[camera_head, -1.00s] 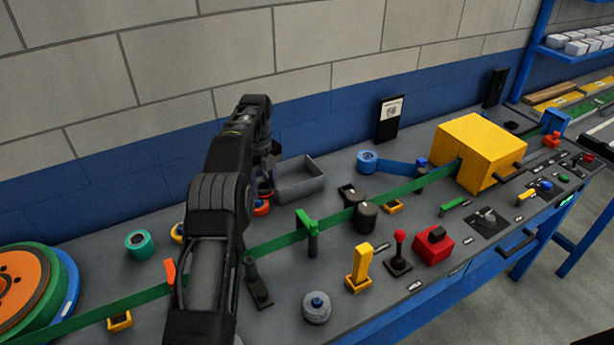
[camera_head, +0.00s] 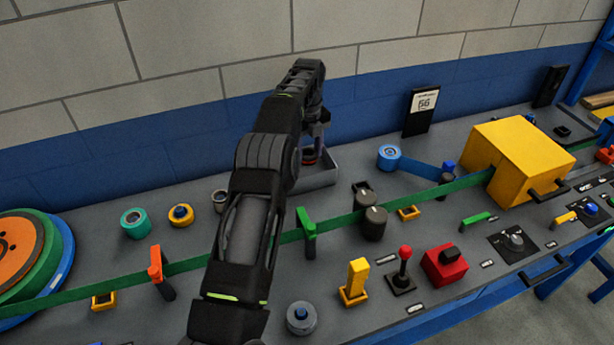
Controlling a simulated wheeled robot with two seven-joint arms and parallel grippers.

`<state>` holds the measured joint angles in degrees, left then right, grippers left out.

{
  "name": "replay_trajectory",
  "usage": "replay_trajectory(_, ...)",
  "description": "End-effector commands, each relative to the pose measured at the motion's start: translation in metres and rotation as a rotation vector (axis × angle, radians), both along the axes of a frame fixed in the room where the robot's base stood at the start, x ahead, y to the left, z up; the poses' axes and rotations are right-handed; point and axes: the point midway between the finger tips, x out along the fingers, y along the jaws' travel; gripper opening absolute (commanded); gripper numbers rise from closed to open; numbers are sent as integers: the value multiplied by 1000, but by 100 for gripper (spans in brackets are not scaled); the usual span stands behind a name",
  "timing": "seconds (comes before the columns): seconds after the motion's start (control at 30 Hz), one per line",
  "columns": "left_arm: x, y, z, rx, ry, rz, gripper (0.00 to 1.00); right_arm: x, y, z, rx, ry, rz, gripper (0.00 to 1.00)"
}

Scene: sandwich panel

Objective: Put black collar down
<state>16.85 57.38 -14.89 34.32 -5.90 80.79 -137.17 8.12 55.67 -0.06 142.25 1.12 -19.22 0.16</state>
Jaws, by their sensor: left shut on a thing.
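My left gripper (camera_head: 317,138) is over the grey open tray (camera_head: 320,178) by the wall. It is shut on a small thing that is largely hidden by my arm. Just below the fingers a small dark piece with an orange-red band (camera_head: 309,156) shows. I cannot tell whether this is the black collar, or whether it touches the tray floor. A dark brownish ring (camera_head: 219,200) stands on the bench left of my arm, beside a yellow ring (camera_head: 181,215) and a teal ring (camera_head: 135,222). My right gripper is not in view.
A green strip (camera_head: 340,222) runs along the bench from the layered reel (camera_head: 25,260) to the yellow box (camera_head: 512,160). A blue roll (camera_head: 388,157) stands right of the tray. Orange (camera_head: 155,262) and green (camera_head: 305,222) posts, a yellow lever (camera_head: 357,278) and a red-knobbed lever (camera_head: 404,258) stand nearer.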

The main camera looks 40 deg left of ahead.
Motion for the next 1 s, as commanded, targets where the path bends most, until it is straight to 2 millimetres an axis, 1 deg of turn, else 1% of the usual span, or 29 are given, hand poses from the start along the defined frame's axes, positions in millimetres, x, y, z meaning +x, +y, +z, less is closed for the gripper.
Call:
replay_trajectory(0.03,0,0,-8,-3,0,1,3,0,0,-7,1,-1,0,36)
replay_trajectory(0.2,0,1,-26,-4,-2,2,3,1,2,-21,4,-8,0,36)
replay_trajectory(0.27,0,0,-40,-1,-1,2,3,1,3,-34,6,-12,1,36)
replay_trajectory(0.33,0,0,-46,0,-1,2,3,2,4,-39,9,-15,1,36)
replay_trajectory(0.67,0,0,-45,0,-1,1,3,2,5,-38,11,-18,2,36)
replay_trajectory(0.77,0,0,-48,-1,0,1,3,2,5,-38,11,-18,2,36)
replay_trajectory(0.87,0,0,-60,-2,3,1,3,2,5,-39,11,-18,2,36)
replay_trajectory(0.93,-1,0,-72,-2,3,0,3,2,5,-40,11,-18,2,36)
replay_trajectory(1.0,-1,0,-80,-2,4,0,3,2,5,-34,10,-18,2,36)
